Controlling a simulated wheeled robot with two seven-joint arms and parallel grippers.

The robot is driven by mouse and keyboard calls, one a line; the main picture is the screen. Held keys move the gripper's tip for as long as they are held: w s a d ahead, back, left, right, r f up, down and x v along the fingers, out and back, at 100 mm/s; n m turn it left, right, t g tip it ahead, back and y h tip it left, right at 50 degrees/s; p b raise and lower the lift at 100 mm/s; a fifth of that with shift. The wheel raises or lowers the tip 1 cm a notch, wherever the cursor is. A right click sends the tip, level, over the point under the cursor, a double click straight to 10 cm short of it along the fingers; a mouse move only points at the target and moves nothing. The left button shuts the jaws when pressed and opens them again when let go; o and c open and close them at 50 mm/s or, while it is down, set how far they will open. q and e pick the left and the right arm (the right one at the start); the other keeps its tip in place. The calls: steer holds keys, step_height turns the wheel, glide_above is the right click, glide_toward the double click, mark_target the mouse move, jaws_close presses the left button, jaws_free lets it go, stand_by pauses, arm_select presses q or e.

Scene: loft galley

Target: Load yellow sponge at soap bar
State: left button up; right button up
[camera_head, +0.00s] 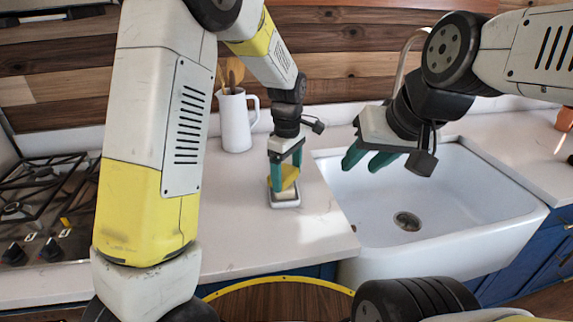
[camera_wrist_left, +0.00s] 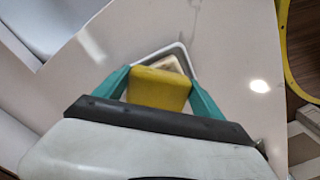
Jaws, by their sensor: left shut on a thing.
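The yellow sponge (camera_wrist_left: 158,90) is between the teal fingers of my left gripper (camera_head: 284,180), which is shut on it. It also shows in the head view (camera_head: 290,174), partly covered by a finger. The soap bar (camera_wrist_left: 172,64) is pale and lies in a small light dish (camera_head: 286,203) on the counter. The sponge is directly over the soap and hides part of it; I cannot tell whether they touch. My right gripper (camera_head: 365,160) is over the left side of the sink, its teal fingers apart and nothing seen between them.
A white sink (camera_head: 460,205) lies right of the dish. A white pitcher (camera_head: 236,122) with wooden utensils stands behind it to the left. A gas hob (camera_head: 45,205) is at the far left. The counter (camera_head: 245,245) in front of the dish is clear.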

mark_target(287, 173)
arm_select(q)
steer(key=shift+f, duration=0.1)
stand_by(0.4)
steer(key=shift+r, duration=3.55)
